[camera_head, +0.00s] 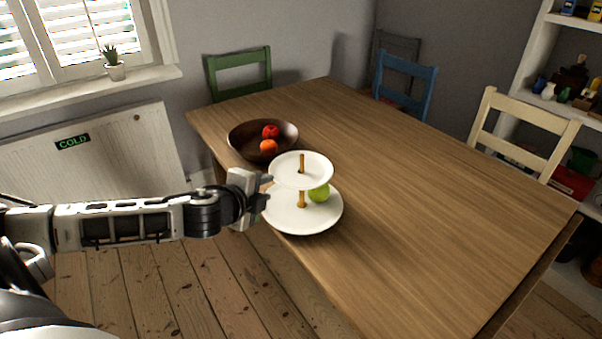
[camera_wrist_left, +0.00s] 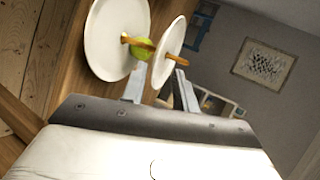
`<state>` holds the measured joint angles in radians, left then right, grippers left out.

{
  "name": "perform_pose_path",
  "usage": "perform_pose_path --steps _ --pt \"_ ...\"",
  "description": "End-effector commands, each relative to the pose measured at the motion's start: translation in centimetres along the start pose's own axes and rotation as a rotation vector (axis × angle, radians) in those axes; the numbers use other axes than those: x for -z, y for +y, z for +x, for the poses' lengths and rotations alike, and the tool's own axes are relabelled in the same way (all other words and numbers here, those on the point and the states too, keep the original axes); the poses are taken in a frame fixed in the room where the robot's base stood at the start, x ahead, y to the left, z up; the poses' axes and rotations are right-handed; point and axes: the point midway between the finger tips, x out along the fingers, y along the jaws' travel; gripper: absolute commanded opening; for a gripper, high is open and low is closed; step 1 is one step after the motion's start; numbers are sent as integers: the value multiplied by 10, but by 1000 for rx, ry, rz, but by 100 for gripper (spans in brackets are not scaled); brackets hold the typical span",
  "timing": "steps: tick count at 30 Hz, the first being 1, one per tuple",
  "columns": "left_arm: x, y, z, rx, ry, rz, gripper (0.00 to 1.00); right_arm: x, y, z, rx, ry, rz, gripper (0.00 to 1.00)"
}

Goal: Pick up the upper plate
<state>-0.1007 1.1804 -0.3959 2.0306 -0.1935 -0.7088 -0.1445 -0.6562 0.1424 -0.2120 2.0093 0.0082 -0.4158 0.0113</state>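The upper plate (camera_head: 318,168) is round and white, on a wooden post of a two-tier stand. The white lower plate (camera_head: 285,216) rests on the table near its left edge, with a green apple (camera_head: 319,194) on it. My left gripper (camera_head: 268,182) is just left of the upper plate, at about its height. In the left wrist view the fingers (camera_wrist_left: 160,92) are apart and empty. The upper plate (camera_wrist_left: 172,38) shows tilted there, its near rim lying in line with the gap between the fingertips. Contact is not visible. My right gripper is not in view.
The wooden table (camera_head: 430,210) is clear to the right. A dark bowl (camera_head: 240,145) with red and orange fruit stands just behind the stand. Green (camera_head: 240,75), blue (camera_head: 405,80) and cream (camera_head: 522,130) chairs stand around the table. A radiator (camera_head: 100,155) is on the left wall.

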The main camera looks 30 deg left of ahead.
Motion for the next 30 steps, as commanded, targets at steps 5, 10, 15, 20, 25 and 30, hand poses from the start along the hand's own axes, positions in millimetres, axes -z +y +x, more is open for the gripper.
perform_pose_path --steps 5,10,15,20,25,30 --pt "1 0 9 1 1 0 30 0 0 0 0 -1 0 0" --pt "2 -1 29 2 0 -5 30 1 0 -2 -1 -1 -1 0" --pt "2 1 53 1 0 -1 30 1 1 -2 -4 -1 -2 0" --pt "2 3 60 -1 2 1 30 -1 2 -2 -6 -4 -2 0" --pt "2 3 60 -1 2 2 30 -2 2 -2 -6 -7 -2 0" --pt "2 3 60 -1 1 1 0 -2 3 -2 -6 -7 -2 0"
